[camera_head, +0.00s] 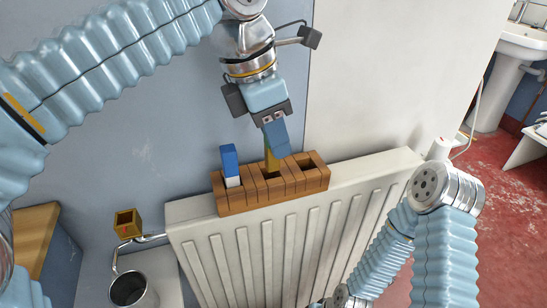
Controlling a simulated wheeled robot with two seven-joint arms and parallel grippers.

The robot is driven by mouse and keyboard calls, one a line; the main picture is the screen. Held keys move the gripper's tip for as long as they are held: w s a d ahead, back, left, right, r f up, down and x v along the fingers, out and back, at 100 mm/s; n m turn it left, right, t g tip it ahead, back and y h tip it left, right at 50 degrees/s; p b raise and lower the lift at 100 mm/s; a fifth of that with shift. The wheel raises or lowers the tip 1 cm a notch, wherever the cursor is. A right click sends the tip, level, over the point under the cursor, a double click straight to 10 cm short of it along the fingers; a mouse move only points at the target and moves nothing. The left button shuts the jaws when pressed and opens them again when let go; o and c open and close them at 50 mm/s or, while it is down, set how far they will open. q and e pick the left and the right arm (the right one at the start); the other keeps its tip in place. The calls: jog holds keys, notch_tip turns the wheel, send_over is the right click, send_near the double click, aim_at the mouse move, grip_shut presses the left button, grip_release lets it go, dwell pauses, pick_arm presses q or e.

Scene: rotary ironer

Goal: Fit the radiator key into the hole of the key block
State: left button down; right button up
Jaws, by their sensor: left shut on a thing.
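My left gripper (275,143) points down over the wooden block, which I take to be the key block (237,204), on top of the white radiator. It is shut on a brass-coloured piece, which I take to be the radiator key (268,160). The key's lower end is at the middle opening of the block. I cannot tell how deep it sits, as the block's front wall hides its tip. The right opening looks empty. A blue and white piece (229,162) stands upright in the left opening. My right gripper is out of view.
The radiator (300,245) stands against a blue and pale wall. A small brass box (128,224) sits by a bent pipe at left, above an open metal cup (130,290). My right arm crosses the lower right. A white sink (522,42) stands far right over red floor.

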pick_arm(q)
jog(key=shift+w+f, duration=0.65)
jog(key=shift+f, duration=0.2)
jog(key=f, duration=0.1)
jog(key=w+f, duration=0.1)
jog(key=f, duration=0.1)
jog(key=f+b, duration=0.1)
jog(key=shift+w+a+f, duration=0.15)
jog(key=shift+w+f, duration=0.15)
jog(key=shift+f, duration=0.2)
